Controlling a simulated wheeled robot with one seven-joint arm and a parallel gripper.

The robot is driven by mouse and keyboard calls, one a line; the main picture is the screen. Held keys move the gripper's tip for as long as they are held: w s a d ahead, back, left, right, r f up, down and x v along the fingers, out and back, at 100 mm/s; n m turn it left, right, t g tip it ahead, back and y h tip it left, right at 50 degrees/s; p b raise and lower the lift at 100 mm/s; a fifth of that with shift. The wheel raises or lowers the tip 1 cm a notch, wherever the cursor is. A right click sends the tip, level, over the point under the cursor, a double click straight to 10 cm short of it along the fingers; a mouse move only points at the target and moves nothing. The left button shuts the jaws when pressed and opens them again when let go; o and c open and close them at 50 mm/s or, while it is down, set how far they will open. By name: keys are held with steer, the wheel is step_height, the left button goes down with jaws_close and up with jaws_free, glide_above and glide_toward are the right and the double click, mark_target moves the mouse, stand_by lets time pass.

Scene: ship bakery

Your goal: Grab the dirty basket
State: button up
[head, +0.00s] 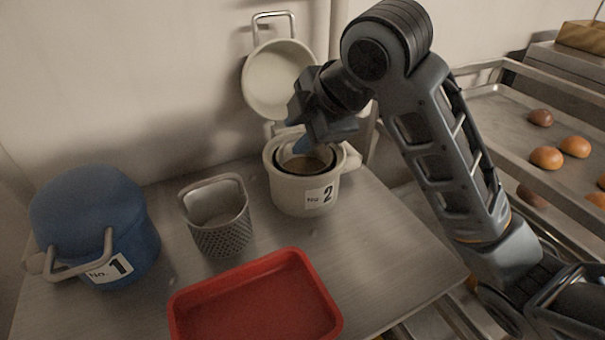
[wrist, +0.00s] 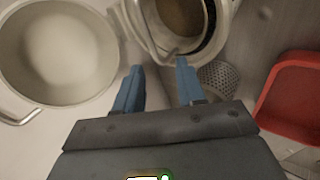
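A grey perforated basket (head: 221,228) with a raised handle stands upright on the metal table, between the blue and cream pots. It is partly seen in the wrist view (wrist: 218,80), beyond my right finger. The cream pot No. 2 (head: 292,195) is open and holds a dark-rimmed insert with brownish contents (head: 309,163); whether the insert is another basket is unclear. A pale loop (wrist: 148,32) shows at its rim in the wrist view. My gripper (wrist: 160,65) has its blue fingers apart, at the pot's rim beside this loop. In the head view my gripper (head: 298,146) partly hides the pot's opening.
A lidded blue pot No. 1 (head: 95,235) stands at the left. A red tray (head: 255,300) lies at the front. A cream lid (head: 277,80) leans or hangs at the wall behind. Racks with buns (head: 547,157) stand at the right. Some table between basket and tray is clear.

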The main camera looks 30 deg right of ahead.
steer(key=w+d+f+h+p, duration=0.1)
steer(key=w+d+f, duration=0.1)
steer(key=w+f, duration=0.2)
steer(key=shift+w+d+f+n+g+h, duration=0.3)
steer(key=shift+w+f+n+g, duration=0.1)
steer(key=shift+f, duration=0.4)
steer(key=shift+c, duration=0.3)
jaws_close()
